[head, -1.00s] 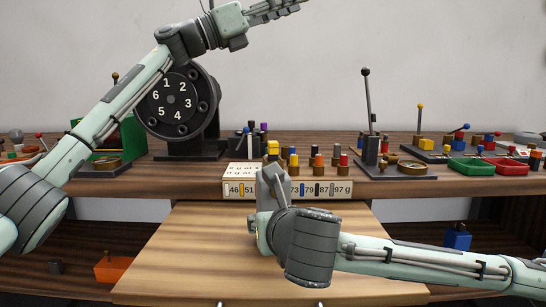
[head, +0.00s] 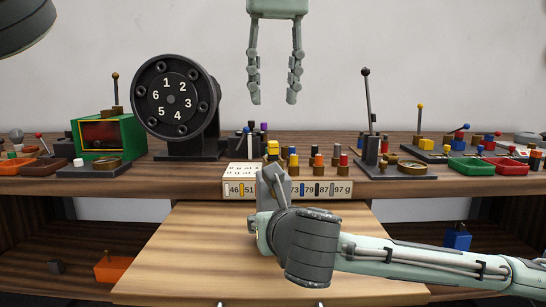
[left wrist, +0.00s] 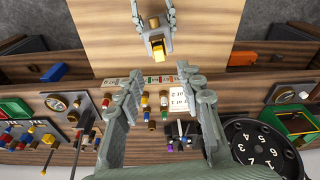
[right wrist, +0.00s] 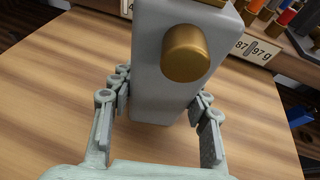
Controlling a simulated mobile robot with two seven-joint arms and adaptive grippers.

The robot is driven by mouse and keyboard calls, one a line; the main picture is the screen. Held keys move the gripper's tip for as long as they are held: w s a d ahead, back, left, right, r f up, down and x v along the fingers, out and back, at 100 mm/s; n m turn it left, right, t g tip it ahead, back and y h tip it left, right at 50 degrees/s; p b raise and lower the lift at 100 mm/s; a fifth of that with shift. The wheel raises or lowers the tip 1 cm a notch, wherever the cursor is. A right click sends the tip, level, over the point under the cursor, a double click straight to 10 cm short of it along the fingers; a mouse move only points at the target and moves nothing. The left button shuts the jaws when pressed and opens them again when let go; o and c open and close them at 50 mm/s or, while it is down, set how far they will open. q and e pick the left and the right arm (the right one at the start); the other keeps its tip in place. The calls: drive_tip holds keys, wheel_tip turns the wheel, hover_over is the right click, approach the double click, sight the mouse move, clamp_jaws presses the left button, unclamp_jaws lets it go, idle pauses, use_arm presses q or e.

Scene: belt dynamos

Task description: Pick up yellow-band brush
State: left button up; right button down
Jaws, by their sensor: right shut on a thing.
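My right gripper (head: 268,180) is shut on a grey block (right wrist: 150,70) over the wooden board. The block has a round brass knob (right wrist: 188,53) on its near face. A yellow piece (left wrist: 157,58) shows at its far end in the left wrist view. I cannot tell for sure whether this is the yellow-band brush. In the head view a yellow piece (head: 272,147) shows just above the right gripper. My left gripper (head: 273,92) is open and empty, pointing down high above the shelf. Small brass pegs with coloured bands (head: 315,160) stand behind the right gripper.
A number strip (head: 325,189) runs along the shelf front. A black numbered dial (head: 172,97) and a green box (head: 108,137) stand at left. A tall lever (head: 367,100) stands right of the pegs. Red and green trays (head: 470,166) lie at right. The board (head: 190,250) is mostly clear.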

sight(273, 142)
use_arm(q)
drive_tip(key=f, duration=0.5)
drive_tip(key=w+f, duration=0.1)
drive_tip(key=f, duration=0.2)
drive_tip(key=shift+w+a+f, duration=0.1)
drive_tip(key=shift+f, duration=0.1)
clamp_jaws()
